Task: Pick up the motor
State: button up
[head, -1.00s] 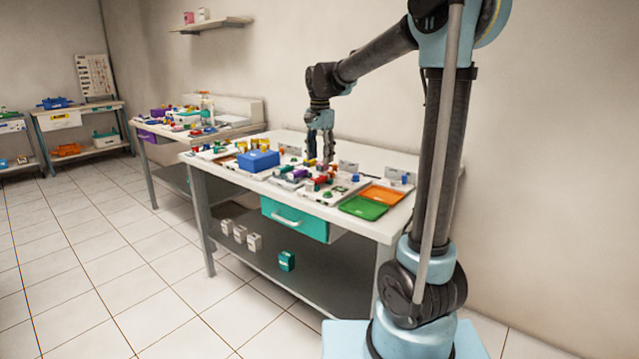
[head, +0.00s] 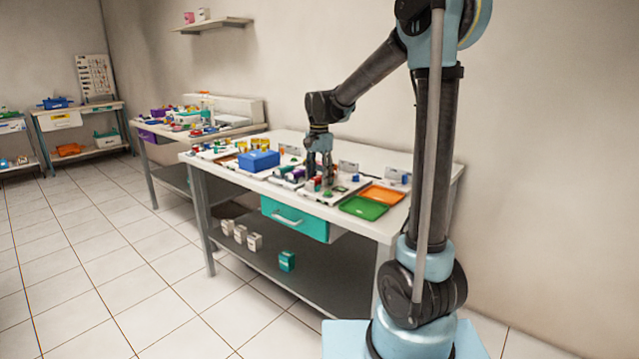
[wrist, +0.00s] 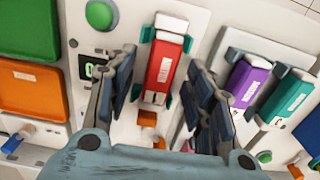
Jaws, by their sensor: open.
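A red block with a white top and a white label (wrist: 165,65) stands in a teal holder in the wrist view; it may be the motor, but I cannot tell for sure. My gripper (wrist: 161,75) is open, with one finger pair on each side of the red block. No closed grip on it shows. In the head view my gripper (head: 320,178) is low over the crowded middle of the white table (head: 376,151), where the small parts are hard to tell apart.
A purple block (wrist: 248,86) and a teal block (wrist: 288,100) stand close on the right. A green button (wrist: 101,15) is on the left. Green (head: 363,208) and orange (head: 381,195) trays lie on the right; a blue box (head: 258,160) stands on the left.

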jog(key=shift+c, duration=0.5)
grip_shut()
